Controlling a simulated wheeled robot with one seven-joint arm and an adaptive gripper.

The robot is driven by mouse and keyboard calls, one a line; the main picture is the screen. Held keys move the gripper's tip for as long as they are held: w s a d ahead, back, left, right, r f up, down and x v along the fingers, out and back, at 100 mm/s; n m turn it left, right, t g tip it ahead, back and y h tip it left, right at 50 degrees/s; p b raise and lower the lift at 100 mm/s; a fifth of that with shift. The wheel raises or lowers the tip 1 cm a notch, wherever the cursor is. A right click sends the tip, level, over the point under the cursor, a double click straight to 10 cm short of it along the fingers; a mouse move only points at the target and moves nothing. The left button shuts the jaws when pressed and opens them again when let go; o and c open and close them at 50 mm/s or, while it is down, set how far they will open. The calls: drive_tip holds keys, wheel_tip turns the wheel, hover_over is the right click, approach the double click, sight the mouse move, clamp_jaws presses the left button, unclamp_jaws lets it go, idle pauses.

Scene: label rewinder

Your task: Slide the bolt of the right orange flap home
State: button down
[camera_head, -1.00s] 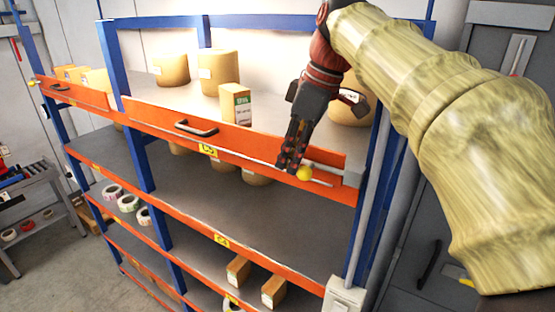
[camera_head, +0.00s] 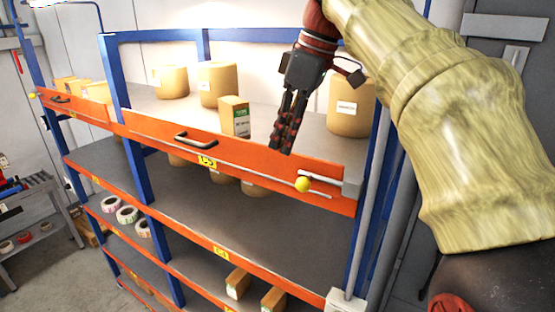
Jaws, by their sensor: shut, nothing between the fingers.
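The right orange flap (camera_head: 255,160) stands upright along the front of the top shelf, with a black handle (camera_head: 196,141) on its left half. A grey block (camera_head: 352,189), at the flap's right end by the blue post, lies in line with the rod. I cannot tell whether the rod enters it. My gripper (camera_head: 281,150) is shut and empty, pointing down above and left of the knob, apart from it. The fingers cover a bit of the flap's top edge.
A small box (camera_head: 235,117) and several brown rolls (camera_head: 217,84) stand on the top shelf behind the flap. A left orange flap (camera_head: 75,108) has its own yellow knob (camera_head: 32,96). A grey vertical pole (camera_head: 365,225) stands right of the rack. Space before the flap is clear.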

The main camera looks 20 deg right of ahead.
drive_tip(key=shift+v, duration=0.8)
drive_tip(key=shift+a, duration=0.1)
drive_tip(key=s+a+f+m+t+h, duration=0.1)
drive_tip(key=s+f+m, duration=0.2)
drive_tip(key=s+f, duration=0.55)
drive_tip(key=s+a+f+m+t+h, duration=0.1)
drive_tip(key=s+a+f+m, duration=0.15)
drive_tip(key=f, duration=1.05)
drive_tip(key=s+a+f+m+t+h, duration=0.1)
drive_tip(key=s+f+m, duration=0.3)
drive_tip(key=s+f, duration=0.45)
wheel_tip(320, 180, down, 31)
drive_tip(key=w+b, duration=0.1)
drive_tip(key=b, duration=2.8)
drive_tip(key=shift+w+d, duration=0.2)
drive_tip(key=shift+w, duration=0.2)
